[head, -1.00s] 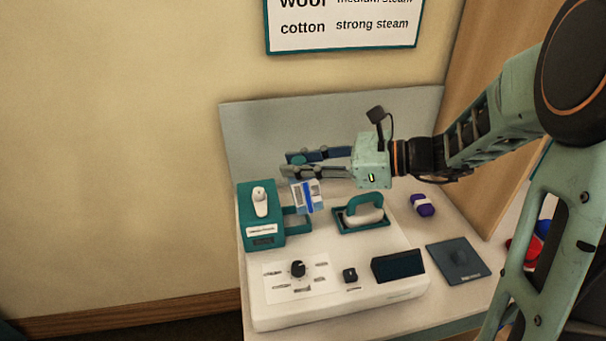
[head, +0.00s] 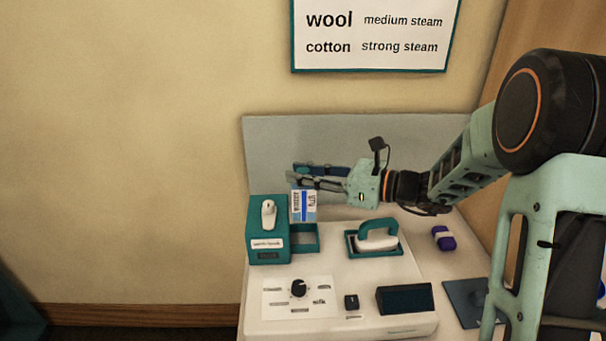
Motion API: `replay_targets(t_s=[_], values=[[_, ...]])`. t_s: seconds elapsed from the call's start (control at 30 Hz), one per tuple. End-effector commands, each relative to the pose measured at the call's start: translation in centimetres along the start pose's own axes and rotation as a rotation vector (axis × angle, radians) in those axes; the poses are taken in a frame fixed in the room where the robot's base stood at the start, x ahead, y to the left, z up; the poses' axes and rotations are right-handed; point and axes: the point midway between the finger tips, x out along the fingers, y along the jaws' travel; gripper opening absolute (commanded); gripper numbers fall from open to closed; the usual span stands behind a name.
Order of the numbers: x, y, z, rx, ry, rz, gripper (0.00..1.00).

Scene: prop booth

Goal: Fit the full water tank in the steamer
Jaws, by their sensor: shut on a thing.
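The water tank (head: 303,206) is a small clear and white block with a blue stripe and a printed label. It hangs about upright from my gripper (head: 294,180), which is shut on its top. The steamer is a white base (head: 380,275) with a teal box (head: 268,251) at its left and an open teal tray (head: 304,240) beside that box. The tank is just above or behind the tray's back edge in the head view; I cannot tell whether it touches. The tray's floor shows empty. The fingertips are small and partly hidden.
A teal-handled iron (head: 377,238) rests in its stand right of the tray. A black knob (head: 299,288), small black switch (head: 351,302) and dark panel (head: 404,298) are in front. A purple and white roll (head: 443,238) and dark pad (head: 468,302) lie right. A grey panel (head: 380,140) stands behind.

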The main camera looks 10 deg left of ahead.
Motion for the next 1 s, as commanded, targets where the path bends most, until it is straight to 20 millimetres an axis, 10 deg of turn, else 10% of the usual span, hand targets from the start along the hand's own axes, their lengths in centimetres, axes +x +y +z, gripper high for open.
replay_targets(t_s=[1.0], values=[[0.8, 0.0, -6.1, 0.000, -0.001, 0.001, 0.00]])
